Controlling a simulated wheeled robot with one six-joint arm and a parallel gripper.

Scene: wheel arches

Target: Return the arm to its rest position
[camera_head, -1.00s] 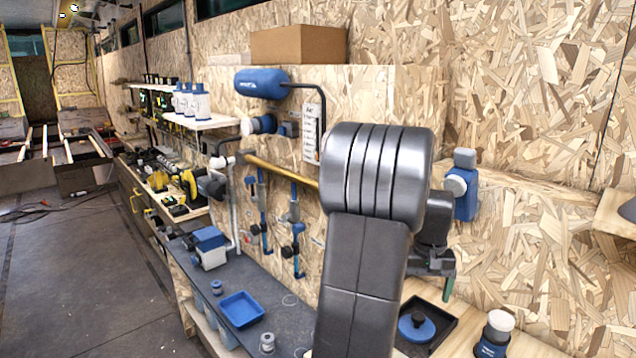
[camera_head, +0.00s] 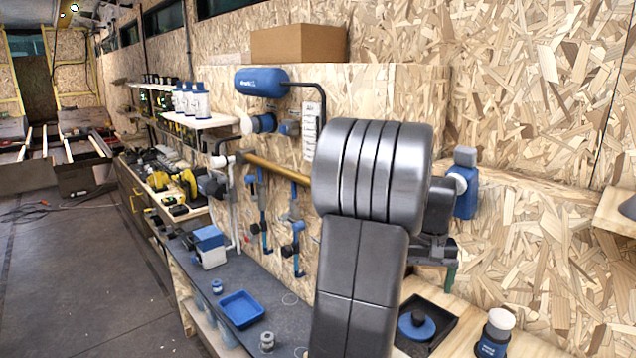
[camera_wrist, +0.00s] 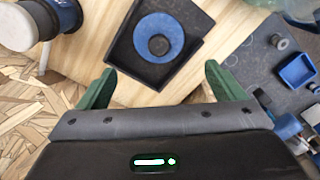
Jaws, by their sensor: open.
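My gripper (camera_wrist: 160,70) is open and empty in the wrist view, with its two green fingers spread apart. Beyond the fingers is a black tray (camera_wrist: 190,17) with a round blue piece (camera_wrist: 145,40) that has a dark knob. In the head view my arm fills the centre right. Only part of my gripper (camera_head: 449,276) shows from behind the arm, above the black tray (camera_head: 448,308); most of it is hidden.
A white-capped blue bottle (camera_head: 492,335) stands right of the tray. A blue bottle (camera_head: 465,185) is at the wall behind my arm. A blue bin (camera_head: 241,309) sits on the dark bench at left. A brass-coloured pipe (camera_head: 277,170) runs behind my arm. The floor at left is mostly clear.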

